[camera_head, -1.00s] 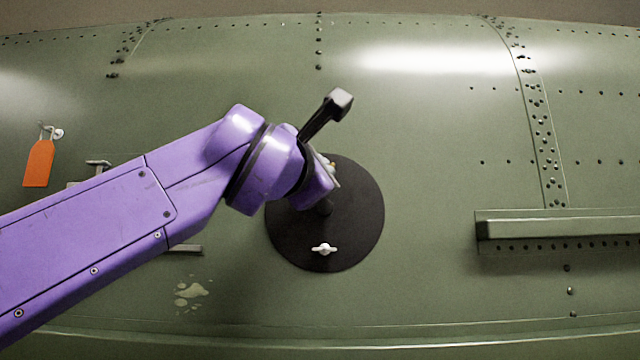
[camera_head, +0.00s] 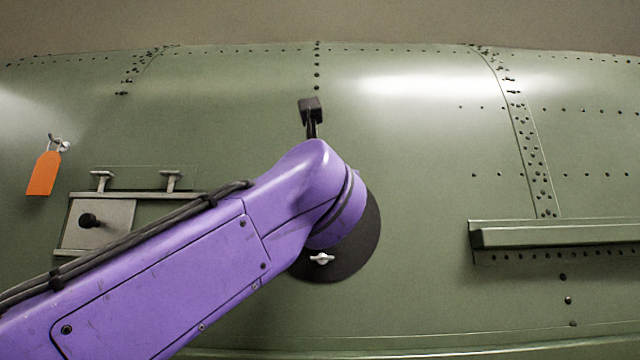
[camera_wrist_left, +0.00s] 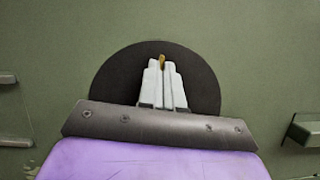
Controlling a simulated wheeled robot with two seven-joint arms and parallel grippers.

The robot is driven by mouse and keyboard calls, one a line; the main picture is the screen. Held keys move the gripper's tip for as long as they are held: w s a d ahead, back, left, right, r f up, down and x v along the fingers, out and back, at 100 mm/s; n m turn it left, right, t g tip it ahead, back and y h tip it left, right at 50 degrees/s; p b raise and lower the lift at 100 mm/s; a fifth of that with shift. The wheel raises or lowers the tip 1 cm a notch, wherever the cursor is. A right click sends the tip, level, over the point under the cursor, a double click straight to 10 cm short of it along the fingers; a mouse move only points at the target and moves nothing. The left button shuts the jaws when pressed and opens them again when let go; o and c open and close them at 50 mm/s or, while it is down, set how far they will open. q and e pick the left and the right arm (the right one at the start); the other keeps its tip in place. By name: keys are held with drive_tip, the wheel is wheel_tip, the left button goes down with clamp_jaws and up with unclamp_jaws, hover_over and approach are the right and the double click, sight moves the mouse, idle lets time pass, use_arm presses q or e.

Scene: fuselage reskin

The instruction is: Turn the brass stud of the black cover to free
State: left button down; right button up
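The black cover (camera_head: 362,240) is a round disc on the green fuselage skin, partly hidden behind my left arm in the head view. It also shows in the left wrist view (camera_wrist_left: 115,80). A pale wing-shaped stud (camera_head: 321,259) sits on its lower part. The brass stud (camera_wrist_left: 163,61) shows in the left wrist view between the tips of my left gripper (camera_wrist_left: 162,68). The pale fingers are close together and appear shut on it. In the head view my wrist hides this stud and the fingers. My right gripper is in neither view.
At the left are an orange tag (camera_head: 43,174) on a hook and a grey plate (camera_head: 110,222) with a black knob, held between rails. A green ledge (camera_head: 560,233) juts out at the right. The skin between cover and ledge is clear.

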use_arm(q)
drive_tip(key=shift+n+y, duration=0.6)
drive_tip(key=shift+n, duration=0.3)
drive_tip(key=c, duration=1.4)
unclamp_jaws()
drive_tip(key=shift+o, duration=0.5)
drive_tip(key=shift+w+d+f, duration=0.1)
drive_tip(key=shift+w, duration=0.05)
drive_tip(key=b+v, duration=0.6)
drive_tip(key=v, duration=0.4)
drive_tip(key=shift+s+b, duration=0.25)
drive_tip(key=shift+b, duration=0.05)
